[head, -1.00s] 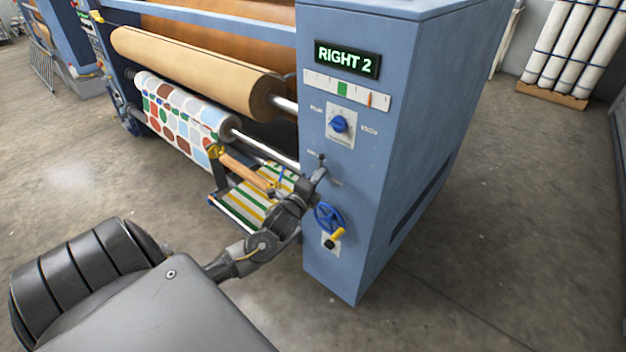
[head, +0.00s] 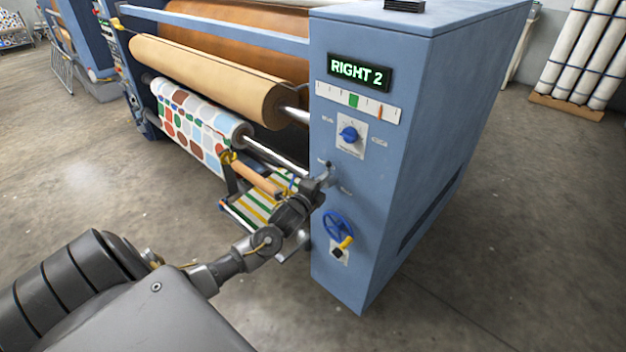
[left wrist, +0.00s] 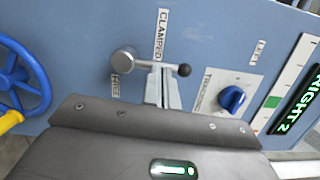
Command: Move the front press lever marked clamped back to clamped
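The front press lever (head: 328,167) is a small metal arm on the blue end panel of the press. In the left wrist view the lever (left wrist: 127,60) has a round metal hub and a black knob. It points roughly up the panel, lying between the "CLAMPED" label (left wrist: 162,35) and the "FREE" label (left wrist: 116,86). My left gripper (head: 322,178) is at the lever. In the left wrist view its fingers (left wrist: 163,75) are close together on the rod between hub and knob. The exact contact is partly hidden. My right gripper is out of view.
A blue handwheel (head: 337,224) with a yellow handle is below the lever. A blue selector knob (head: 348,134) and a "RIGHT 2" display (head: 359,73) are above. A patterned roll (head: 198,128) and a brown roll (head: 210,80) lie left of the panel.

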